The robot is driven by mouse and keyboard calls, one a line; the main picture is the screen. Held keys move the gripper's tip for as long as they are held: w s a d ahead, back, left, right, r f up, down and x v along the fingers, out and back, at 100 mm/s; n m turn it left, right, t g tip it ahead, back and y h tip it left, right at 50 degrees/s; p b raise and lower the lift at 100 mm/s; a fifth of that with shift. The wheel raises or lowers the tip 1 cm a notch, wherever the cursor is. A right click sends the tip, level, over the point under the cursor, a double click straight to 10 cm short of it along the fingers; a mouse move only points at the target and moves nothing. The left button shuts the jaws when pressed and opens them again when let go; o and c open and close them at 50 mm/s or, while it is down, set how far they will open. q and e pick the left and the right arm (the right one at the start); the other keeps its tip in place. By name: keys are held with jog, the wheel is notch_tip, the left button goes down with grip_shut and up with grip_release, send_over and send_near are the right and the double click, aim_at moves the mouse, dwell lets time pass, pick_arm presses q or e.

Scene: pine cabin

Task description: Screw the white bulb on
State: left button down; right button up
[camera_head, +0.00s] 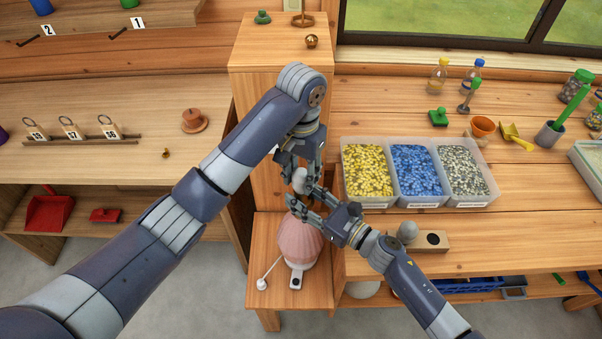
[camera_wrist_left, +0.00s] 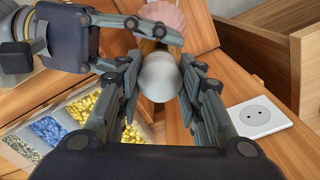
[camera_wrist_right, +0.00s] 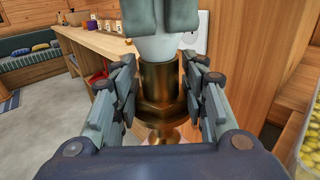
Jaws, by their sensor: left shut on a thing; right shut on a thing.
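The white bulb (camera_head: 299,180) is between the fingers of my left gripper (camera_head: 298,168), which is shut on it from above. In the left wrist view the bulb (camera_wrist_left: 159,77) shows its round end. In the right wrist view its lower part (camera_wrist_right: 160,47) meets the top of a brass socket (camera_wrist_right: 158,90); how deep it sits is hidden. My right gripper (camera_head: 314,196) is shut on the socket from the side. Below is the lamp's pink ribbed body (camera_head: 299,242), standing on a low wooden shelf.
A grey-white round bulb (camera_head: 407,231) stands in a wooden block (camera_head: 432,239) on the right. Bins of yellow, blue and grey pieces (camera_head: 415,172) stand behind it. A white wall outlet (camera_wrist_left: 258,116) is beside the left gripper. A white knob on a cord (camera_head: 262,284) lies by the lamp.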

pick_arm(q)
jog(key=shift+s+d+m, duration=0.1)
jog(key=shift+d+m, duration=0.1)
jog(key=shift+m, duration=0.5)
jog(key=c, duration=1)
grip_release()
jog(key=shift+a+r, duration=0.1)
jog(key=shift+r, duration=0.45)
notch_tip(320, 180, up, 11)
pick_arm(e)
jog(key=o, duration=1.5)
pick_arm(q)
jog(key=shift+f, duration=0.1)
